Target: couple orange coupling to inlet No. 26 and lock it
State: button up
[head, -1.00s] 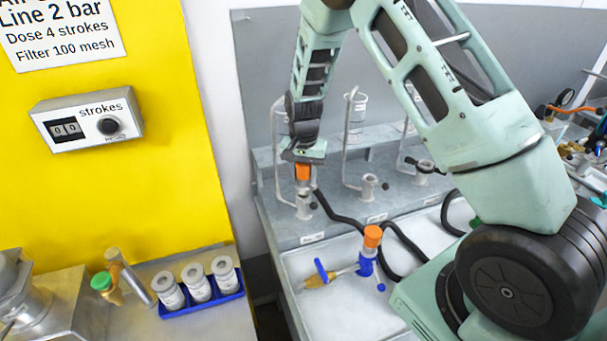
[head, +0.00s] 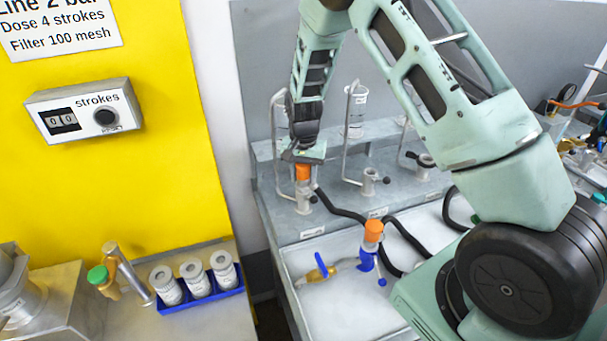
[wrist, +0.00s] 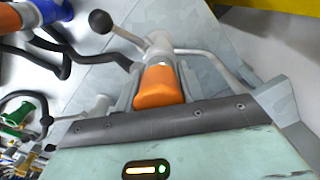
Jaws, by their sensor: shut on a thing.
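An orange coupling (head: 303,172) with a black hose sits at the leftmost inlet (head: 304,200) on the grey stepped bench. My gripper (head: 303,160) is shut on the coupling from above, and the coupling looks upright over the inlet. In the wrist view the orange coupling (wrist: 160,88) lies between the jaws, with the grey inlet (wrist: 160,48) just beyond it. A lever with a black ball knob (wrist: 100,22) sticks out beside the inlet. I cannot tell whether the coupling is fully seated. The inlet's label (head: 313,232) is too small to read.
A second inlet (head: 370,182) with a lever stands to the right. The black hose (head: 345,212) runs right. A blue rack (head: 205,300) holds three containers at left.

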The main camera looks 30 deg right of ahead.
jog(key=shift+f+b, duration=0.3)
jog(key=shift+f, duration=0.05)
dwell(0.4)
jog(key=o, duration=1.2)
jog(key=shift+c, duration=0.2)
notch_tip(320, 180, up, 10)
jog(key=p, duration=0.7)
